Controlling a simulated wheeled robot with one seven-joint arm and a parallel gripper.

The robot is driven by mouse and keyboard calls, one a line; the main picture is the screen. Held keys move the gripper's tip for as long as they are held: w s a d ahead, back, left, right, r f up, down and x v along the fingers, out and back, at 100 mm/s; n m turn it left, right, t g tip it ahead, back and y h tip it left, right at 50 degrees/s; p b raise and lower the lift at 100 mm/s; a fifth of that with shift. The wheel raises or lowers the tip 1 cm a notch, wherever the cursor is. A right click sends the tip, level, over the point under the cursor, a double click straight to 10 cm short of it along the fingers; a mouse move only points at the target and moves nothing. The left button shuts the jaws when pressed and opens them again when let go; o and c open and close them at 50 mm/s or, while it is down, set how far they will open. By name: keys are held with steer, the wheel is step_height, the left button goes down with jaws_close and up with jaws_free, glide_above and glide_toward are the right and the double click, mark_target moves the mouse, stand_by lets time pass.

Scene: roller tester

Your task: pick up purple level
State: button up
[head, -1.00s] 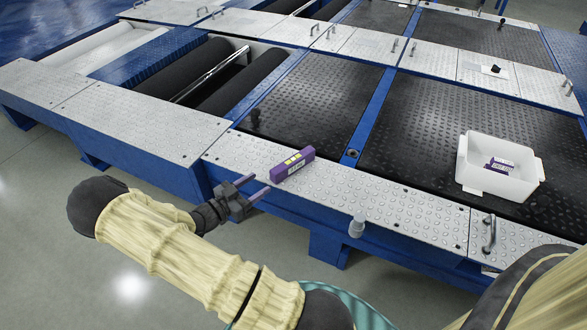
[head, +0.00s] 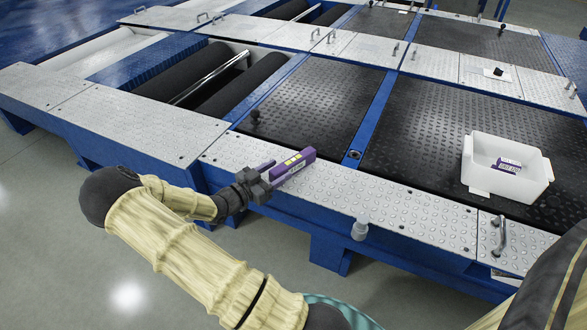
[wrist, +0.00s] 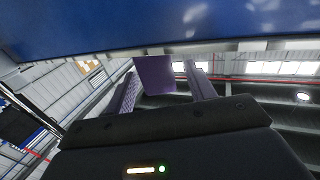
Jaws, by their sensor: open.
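The purple level (head: 293,166) lies on the silver tread plate along the front edge of the tester, with yellow and white markings on its top. My gripper (head: 268,170) is open at the level's near left end in the head view. In the wrist view the level's purple end (wrist: 155,75) sits between the two fingers of my gripper (wrist: 165,85), with a gap showing on the right. I cannot tell whether either finger touches it.
A white bin (head: 507,170) holding a purple-labelled item (head: 508,165) stands on the black mat at right. A metal handle (head: 500,235) and a grey cylinder (head: 360,228) are along the front edge.

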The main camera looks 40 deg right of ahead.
mark_target(283, 166)
steer(key=d+b, duration=0.1)
steer(key=d, duration=0.2)
steer(key=shift+f+b, duration=0.1)
steer(key=shift+b, duration=0.25)
steer(key=shift+d, duration=0.15)
steer(key=shift+r, duration=0.2)
jaws_close()
steer(key=shift+r, duration=0.1)
step_height(283, 166, up, 10)
steer(key=p, duration=0.6)
steer(key=shift+p, duration=0.3)
